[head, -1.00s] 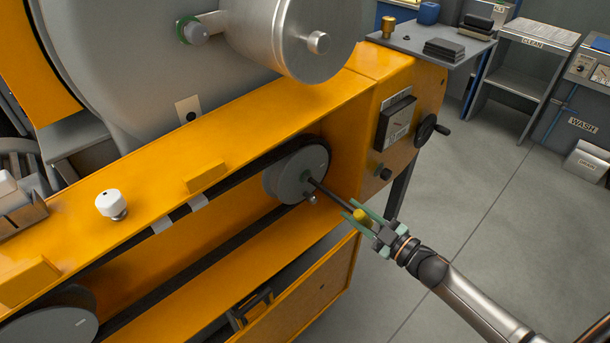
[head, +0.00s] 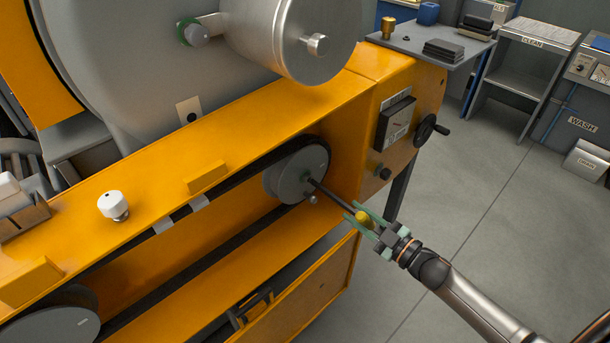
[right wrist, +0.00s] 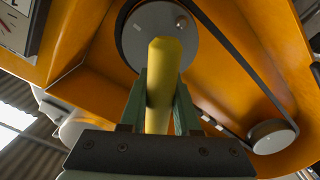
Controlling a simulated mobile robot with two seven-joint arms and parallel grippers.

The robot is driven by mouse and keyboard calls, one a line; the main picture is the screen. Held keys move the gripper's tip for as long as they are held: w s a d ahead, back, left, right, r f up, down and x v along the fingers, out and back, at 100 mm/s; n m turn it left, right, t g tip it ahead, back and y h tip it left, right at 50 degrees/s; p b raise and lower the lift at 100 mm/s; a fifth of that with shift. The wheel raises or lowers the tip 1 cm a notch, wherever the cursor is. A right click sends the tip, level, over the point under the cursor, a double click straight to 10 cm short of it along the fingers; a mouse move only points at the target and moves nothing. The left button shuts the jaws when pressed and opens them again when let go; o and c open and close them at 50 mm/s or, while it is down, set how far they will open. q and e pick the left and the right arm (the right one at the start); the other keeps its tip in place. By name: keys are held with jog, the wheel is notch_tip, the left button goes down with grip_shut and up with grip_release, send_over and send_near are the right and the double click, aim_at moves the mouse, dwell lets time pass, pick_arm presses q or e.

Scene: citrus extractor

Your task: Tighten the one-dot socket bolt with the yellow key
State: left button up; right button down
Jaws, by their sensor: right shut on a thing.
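The yellow key has a yellow handle (head: 362,217) and a dark shaft (head: 330,197). Its shaft runs up and left to the hub of the grey pulley (head: 297,172); the tip meets the hub area, where the socket bolt itself is too small to make out. My right gripper (head: 363,216) is shut on the yellow handle. In the right wrist view the yellow handle (right wrist: 164,85) stands between the green fingers, in front of the grey pulley (right wrist: 190,35). The handle hides the key's tip and part of the hub there. My left gripper is not in view.
The orange machine frame (head: 230,155) surrounds the pulley, with a black belt (head: 235,182) running to a lower pulley (head: 50,325). A handwheel (head: 426,130) and a gauge box (head: 395,122) are on the end panel. Open floor (head: 470,240) lies to the right.

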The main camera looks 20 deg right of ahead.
jog(key=shift+r, duration=0.1)
dwell(0.4)
jog(key=shift+s+d+p, duration=0.15)
jog(key=shift+s+p, duration=0.25)
jog(key=shift+s+d, duration=0.2)
jog(key=shift+s, duration=0.25)
jog(key=shift+p+v, duration=1.25)
jog(key=shift+v, duration=1.65)
